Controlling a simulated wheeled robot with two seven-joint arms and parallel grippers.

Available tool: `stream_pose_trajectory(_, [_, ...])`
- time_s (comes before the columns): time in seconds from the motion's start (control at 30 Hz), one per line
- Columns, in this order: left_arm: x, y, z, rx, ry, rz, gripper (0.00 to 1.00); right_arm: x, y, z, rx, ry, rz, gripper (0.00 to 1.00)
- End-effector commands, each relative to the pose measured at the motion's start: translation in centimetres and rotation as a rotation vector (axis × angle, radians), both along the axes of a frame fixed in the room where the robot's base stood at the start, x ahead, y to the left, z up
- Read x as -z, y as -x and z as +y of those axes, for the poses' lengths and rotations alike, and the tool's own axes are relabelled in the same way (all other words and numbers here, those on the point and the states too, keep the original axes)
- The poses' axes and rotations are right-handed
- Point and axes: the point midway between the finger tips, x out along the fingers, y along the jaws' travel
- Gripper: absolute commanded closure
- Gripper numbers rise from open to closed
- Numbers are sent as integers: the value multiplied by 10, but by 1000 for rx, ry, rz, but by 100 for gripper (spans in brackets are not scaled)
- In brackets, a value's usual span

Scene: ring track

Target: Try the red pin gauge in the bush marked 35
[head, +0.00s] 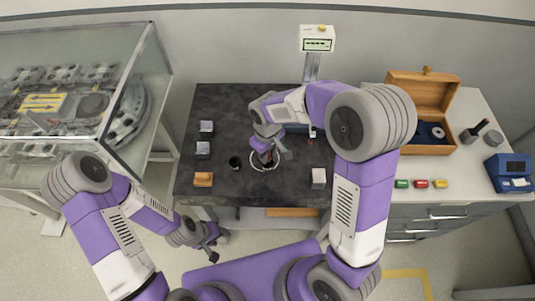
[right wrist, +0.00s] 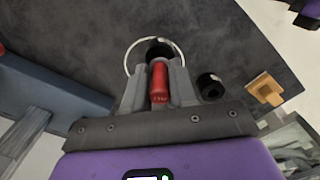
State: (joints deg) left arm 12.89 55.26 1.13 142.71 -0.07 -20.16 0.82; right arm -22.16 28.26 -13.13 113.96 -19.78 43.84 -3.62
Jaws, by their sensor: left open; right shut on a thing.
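My right gripper (head: 266,158) is over the dark bench, above a white ring mark. In the right wrist view it (right wrist: 158,82) is shut on the red pin gauge (right wrist: 159,84). A black round part (right wrist: 158,50), apparently a bush, shows beyond the red handle inside the white ring (right wrist: 128,62). I cannot tell whether the pin is in its bore. A second black bush (right wrist: 210,87) stands outside the ring, also visible in the head view (head: 235,163). No number is readable on either. My left gripper (head: 211,241) is open and empty, low in front of the bench.
The dark bench (head: 225,105) carries grey blocks (head: 206,127), a wooden block (head: 203,179) and a pale block (head: 318,179). A display stands on a post (head: 318,40). Right are a wooden case (head: 430,92), coloured blocks (head: 421,184) and a blue device (head: 509,170). A glass case (head: 60,125) stands left.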

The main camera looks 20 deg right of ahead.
Motion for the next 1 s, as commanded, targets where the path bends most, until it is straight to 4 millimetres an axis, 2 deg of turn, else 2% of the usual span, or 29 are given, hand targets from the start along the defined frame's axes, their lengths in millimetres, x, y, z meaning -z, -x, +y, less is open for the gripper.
stream_pose_trajectory(1.0, [-26, 0, 0, 0, 0, 0, 49, -32, 0, 0, 0, 0, -1, 100])
